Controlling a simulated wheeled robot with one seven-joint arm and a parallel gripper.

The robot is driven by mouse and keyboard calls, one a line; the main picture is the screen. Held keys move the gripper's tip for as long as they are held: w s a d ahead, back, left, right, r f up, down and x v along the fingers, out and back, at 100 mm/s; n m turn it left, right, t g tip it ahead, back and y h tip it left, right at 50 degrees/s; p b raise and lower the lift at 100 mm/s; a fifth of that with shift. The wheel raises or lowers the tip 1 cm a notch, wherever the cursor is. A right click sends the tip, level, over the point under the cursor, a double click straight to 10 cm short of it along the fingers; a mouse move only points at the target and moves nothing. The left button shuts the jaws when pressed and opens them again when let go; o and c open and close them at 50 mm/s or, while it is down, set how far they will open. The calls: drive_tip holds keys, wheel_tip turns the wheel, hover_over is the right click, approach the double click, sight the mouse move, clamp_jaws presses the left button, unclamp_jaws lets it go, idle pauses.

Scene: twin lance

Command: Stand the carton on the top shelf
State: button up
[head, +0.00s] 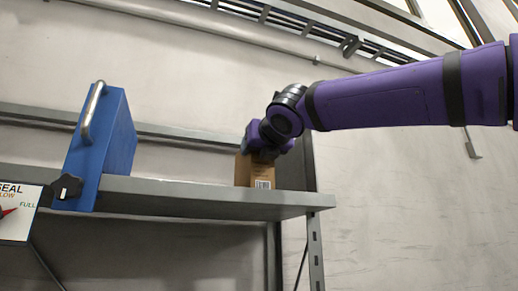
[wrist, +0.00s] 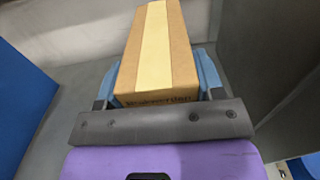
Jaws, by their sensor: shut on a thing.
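The carton (head: 263,171) is a small brown box with a barcode label, upright at the right part of the top shelf (head: 170,193). In the head view its base appears to meet the shelf, but I cannot tell whether the shelf bears its weight. In the wrist view the carton (wrist: 158,50) shows a pale tape strip and printed lettering. My gripper (wrist: 160,88) has its blue fingers on both sides of the carton, shut on it. In the head view my gripper (head: 262,145) is over the carton's top, and its fingers are mostly hidden.
A blue case (head: 98,150) with a metal handle stands on the shelf's left part. Free shelf lies between it and the carton. A shelf upright (head: 315,245) is at the right end. A sign (head: 18,213) hangs at the far left. A wall is behind.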

drive_tip(key=o, duration=1.1)
drive_tip(key=shift+f, duration=0.15)
drive_tip(key=shift+o, duration=0.2)
drive_tip(key=v, duration=1.2)
drive_tip(key=shift+r, duration=0.2)
